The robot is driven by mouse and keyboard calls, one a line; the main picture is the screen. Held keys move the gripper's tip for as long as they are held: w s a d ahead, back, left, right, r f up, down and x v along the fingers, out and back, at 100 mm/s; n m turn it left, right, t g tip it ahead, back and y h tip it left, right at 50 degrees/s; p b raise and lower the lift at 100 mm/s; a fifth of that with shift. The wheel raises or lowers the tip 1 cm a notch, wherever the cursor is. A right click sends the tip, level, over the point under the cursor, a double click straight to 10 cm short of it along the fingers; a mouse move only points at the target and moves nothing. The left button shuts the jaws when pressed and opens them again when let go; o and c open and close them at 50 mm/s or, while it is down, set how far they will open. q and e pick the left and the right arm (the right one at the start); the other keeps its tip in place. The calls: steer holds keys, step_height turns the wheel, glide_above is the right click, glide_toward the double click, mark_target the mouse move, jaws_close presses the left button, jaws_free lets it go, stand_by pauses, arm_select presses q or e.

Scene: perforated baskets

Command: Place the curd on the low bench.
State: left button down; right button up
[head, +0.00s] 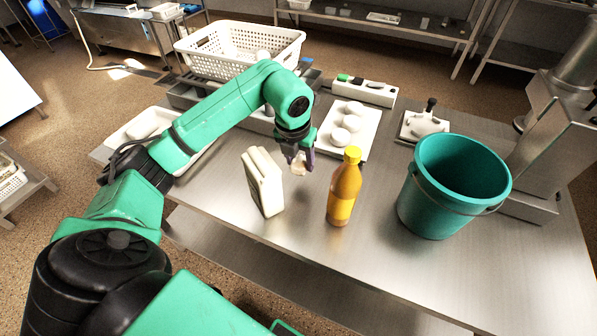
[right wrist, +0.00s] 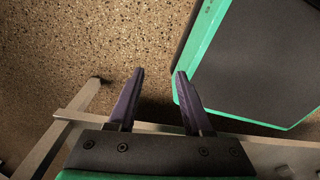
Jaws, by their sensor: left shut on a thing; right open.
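My left gripper (head: 298,152) is shut on a small pale, rounded lump, which I take to be the curd (head: 299,168). It holds the lump over the steel table, between a white carton and a yellow-capped bottle; the fingers partly hide it. Similar white rounded pieces (head: 352,108) lie on a white tray (head: 366,138) behind the gripper. My right gripper (right wrist: 159,72) is open and empty, with speckled floor behind its fingers. The steel table (head: 300,235) has a lower shelf; I cannot tell which surface is the low bench.
The white carton (head: 262,182) leans slightly left of the gripper. The yellow-capped bottle (head: 343,190) stands close on the right, then a green bucket (head: 453,190). A white perforated basket (head: 240,52) is behind the arm. A low grey rack (head: 32,190) stands at far left. The front tabletop is clear.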

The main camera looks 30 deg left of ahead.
mark_target(299, 173)
arm_select(q)
step_height(299, 173, down, 4)
steer(key=shift+s+f, duration=0.1)
steer(key=shift+s, duration=0.05)
steer(key=shift+f, duration=0.4)
steer(key=shift+c, duration=1.3)
jaws_free()
steer(key=shift+r, duration=0.15)
